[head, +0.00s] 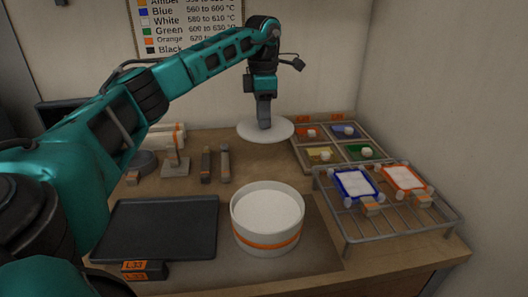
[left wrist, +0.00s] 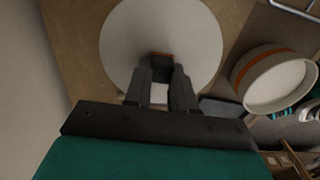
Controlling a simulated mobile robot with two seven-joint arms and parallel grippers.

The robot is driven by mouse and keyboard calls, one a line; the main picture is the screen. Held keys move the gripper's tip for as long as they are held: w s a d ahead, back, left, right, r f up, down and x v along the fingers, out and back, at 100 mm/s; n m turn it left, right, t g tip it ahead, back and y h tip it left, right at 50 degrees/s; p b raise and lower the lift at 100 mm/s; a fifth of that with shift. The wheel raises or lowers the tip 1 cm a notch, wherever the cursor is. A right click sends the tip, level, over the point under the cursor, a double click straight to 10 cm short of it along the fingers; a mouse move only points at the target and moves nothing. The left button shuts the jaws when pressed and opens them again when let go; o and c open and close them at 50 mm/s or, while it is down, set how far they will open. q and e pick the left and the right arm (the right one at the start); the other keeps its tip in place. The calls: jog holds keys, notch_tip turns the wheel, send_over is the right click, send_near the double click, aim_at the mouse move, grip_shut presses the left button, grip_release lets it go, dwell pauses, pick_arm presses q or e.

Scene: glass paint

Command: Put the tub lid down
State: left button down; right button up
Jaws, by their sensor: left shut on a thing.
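The tub lid (head: 282,130) is a flat white disc at the back of the table, left of the compartment tray. My left gripper (head: 264,122) points down on it and is shut on its handle at the middle. The lid (left wrist: 130,30) fills the top of the left wrist view, with the left gripper (left wrist: 161,70) over its centre. Whether the lid touches the table cannot be told. The open tub (head: 268,240), white with an orange band, stands at the front with white contents. It also shows in the left wrist view (left wrist: 262,90). My right gripper is not in view.
A compartment tray (head: 373,141) holds coloured powders at the back right. A wire rack (head: 390,222) bears a blue and an orange framed tile. A black tray (head: 155,228) lies front left. Two small tools (head: 225,166) lie mid-table.

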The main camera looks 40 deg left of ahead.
pick_arm(q)
notch_tip(320, 180, down, 10)
jog(key=shift+r+b, duration=0.1)
jog(key=shift+b, duration=0.2)
jog(key=c, duration=0.9)
grip_release()
jog(key=shift+c, duration=0.2)
notch_tip(320, 180, up, 12)
jog(key=shift+p, duration=0.55)
